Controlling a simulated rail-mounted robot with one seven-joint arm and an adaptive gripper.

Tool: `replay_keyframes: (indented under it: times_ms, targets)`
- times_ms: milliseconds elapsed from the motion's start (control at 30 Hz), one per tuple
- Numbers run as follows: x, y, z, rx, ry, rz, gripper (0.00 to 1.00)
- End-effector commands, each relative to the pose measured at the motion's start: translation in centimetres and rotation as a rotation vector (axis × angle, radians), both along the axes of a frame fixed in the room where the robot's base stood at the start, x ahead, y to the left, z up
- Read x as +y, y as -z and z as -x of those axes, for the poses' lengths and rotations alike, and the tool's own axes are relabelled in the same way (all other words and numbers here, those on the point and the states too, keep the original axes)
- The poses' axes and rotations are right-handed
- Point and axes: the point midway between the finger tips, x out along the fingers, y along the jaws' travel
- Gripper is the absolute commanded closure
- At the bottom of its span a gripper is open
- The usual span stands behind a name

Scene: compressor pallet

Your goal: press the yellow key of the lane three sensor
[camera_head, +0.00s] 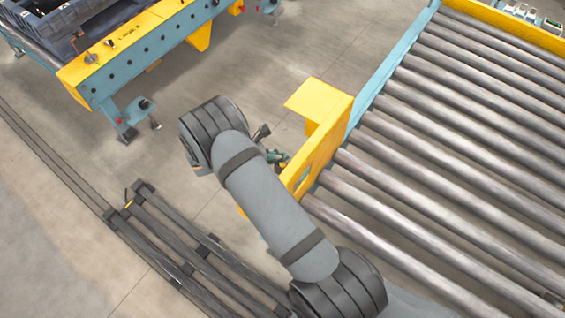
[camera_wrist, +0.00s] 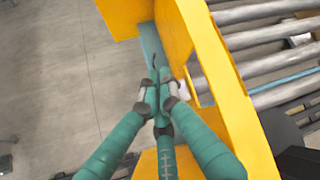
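My gripper has several teal fingers, which meet at their tips in the wrist view (camera_wrist: 160,90). They look shut, with nothing seen between them. The tips are in front of a yellow end guard (camera_wrist: 225,85) of the roller conveyor. In the head view, a small teal part of my gripper (camera_head: 277,157) shows beside the same yellow guard (camera_head: 325,140), just past my grey arm. A small pale part (camera_wrist: 183,88) lies by the right fingertip against the guard; I cannot tell what it is. I cannot make out the lane three sensor or its yellow key.
The roller conveyor (camera_head: 440,140) with a blue side rail fills the right. A blue and yellow stand (camera_head: 130,60) holds a dark crate (camera_head: 62,30) at the upper left. Dark rails (camera_head: 190,250) lie on the floor at the lower left. The floor between is clear.

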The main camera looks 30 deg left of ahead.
Motion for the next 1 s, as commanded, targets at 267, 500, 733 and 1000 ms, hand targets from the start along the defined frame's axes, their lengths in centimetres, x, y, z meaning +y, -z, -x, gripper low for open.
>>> replay_keyframes:
  times_ms: [267,500,733,1000]
  targets:
    - [0.0,0.06,0.0,0.0,0.0,0.0,1.0]
    - [-0.02,0.85,0.0,0.0,-0.001,0.001,1.0]
    - [-0.02,0.86,0.01,0.0,0.0,0.0,1.0]
    - [0.0,0.94,0.01,0.0,0.0,0.0,1.0]
